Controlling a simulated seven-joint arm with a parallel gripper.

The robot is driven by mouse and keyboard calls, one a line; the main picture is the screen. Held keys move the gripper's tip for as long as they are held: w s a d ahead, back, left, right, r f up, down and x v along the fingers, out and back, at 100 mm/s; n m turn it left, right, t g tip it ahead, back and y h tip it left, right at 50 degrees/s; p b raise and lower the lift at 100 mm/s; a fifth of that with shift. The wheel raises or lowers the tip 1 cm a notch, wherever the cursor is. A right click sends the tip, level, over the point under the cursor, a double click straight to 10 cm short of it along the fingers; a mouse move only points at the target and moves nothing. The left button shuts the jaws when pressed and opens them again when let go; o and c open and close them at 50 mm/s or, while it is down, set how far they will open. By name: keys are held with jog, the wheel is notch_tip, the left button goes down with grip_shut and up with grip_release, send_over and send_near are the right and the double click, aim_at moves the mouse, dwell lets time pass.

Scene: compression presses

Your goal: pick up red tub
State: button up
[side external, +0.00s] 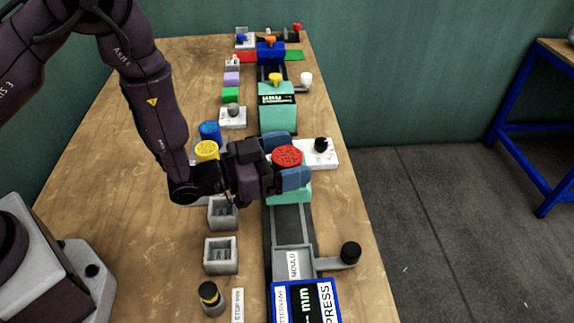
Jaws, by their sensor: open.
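The red tub (287,156) shows its round red top between the fingers of my gripper (284,161). My gripper is open, with one blue-grey fingertip behind the tub and one in front of it to the right. The lower part of the tub is hidden by the near fingertip. The tub appears to be at the teal block (291,192); I cannot tell whether it rests on it. I cannot tell whether the fingertips touch the tub.
A yellow tub (207,150) and a blue tub (210,131) stand left of my gripper. A teal press (278,106) stands behind. Grey square moulds (221,256) and a blue-framed press display (306,302) are in front. The table's right strip is mostly clear.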

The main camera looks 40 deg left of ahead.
jog(key=c, duration=1)
notch_tip(320, 180, up, 9)
jog(key=shift+f, duration=0.1)
jog(key=shift+a+r, duration=0.15)
jog(key=shift+r, duration=0.3)
jog(key=a+f+n+t+y, duration=0.2)
jog(key=a+n+y, duration=0.55)
jog(key=a, duration=0.95)
notch_tip(320, 180, up, 2)
jog(key=r+m+g+h, duration=0.1)
jog(key=m+g+h, duration=0.1)
jog(key=m+h, duration=0.5)
send_over(286, 154)
jog(key=shift+a+f, duration=0.2)
jog(key=shift+f, duration=0.05)
jog(key=shift+d+m+h, duration=0.25)
jog(key=shift+d, duration=0.15)
jog(key=shift+f, duration=0.1)
